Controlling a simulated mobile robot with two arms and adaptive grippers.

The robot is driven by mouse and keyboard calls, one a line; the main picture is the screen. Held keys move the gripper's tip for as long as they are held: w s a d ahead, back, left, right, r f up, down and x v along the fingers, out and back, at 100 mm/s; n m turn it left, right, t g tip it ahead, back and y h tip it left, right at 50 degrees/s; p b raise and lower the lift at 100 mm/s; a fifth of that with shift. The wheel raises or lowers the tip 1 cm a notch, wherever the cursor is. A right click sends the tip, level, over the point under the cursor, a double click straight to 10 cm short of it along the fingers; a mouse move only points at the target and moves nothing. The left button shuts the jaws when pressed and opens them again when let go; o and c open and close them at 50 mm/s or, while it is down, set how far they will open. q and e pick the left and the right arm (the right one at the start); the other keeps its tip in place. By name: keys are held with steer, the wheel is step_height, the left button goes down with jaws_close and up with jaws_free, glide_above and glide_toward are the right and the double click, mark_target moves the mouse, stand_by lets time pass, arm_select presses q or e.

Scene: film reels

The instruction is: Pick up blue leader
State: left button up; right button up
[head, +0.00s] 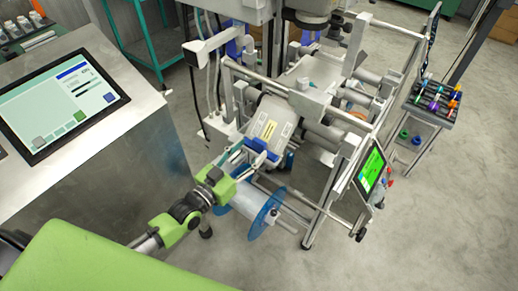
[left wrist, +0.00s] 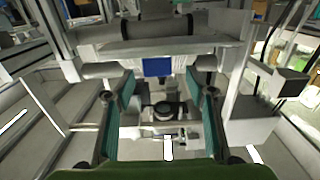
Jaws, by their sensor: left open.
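A small blue piece, which looks like the blue leader (left wrist: 157,67), shows in the left wrist view ahead of my fingertips, against the grey machine. In the head view a blue piece (head: 260,149) sits at the lower edge of a light panel on the machine. My left gripper (head: 241,158) is open, its teal fingers pointing at this piece. In the left wrist view the gripper (left wrist: 160,80) has its two fingers apart with nothing held between them. The blue piece lies beyond the fingertips, between their lines. My right gripper is not in view.
A reel with blue flanges (head: 267,209) sits just below my left gripper. The machine's metal frame (head: 330,195) and green screen (head: 371,169) stand to the right. A metal console with a monitor (head: 70,100) is at the left. A tool cart (head: 432,115) stands far right.

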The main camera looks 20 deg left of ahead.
mark_target(257, 144)
arm_select(q)
steer(key=b+x, duration=0.1)
steer(key=x, duration=0.3)
steer(key=shift+s+d+r, duration=0.1)
steer(key=shift+d, duration=0.1)
steer(key=shift+w+d, duration=0.15)
steer(key=shift+w, duration=0.3)
steer(key=shift+r, duration=0.1)
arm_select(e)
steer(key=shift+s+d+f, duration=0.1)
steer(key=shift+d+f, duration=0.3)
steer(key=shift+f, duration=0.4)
arm_select(q)
steer(key=shift+s, duration=0.1)
steer(key=c, duration=1.3)
steer(key=shift+r, duration=0.15)
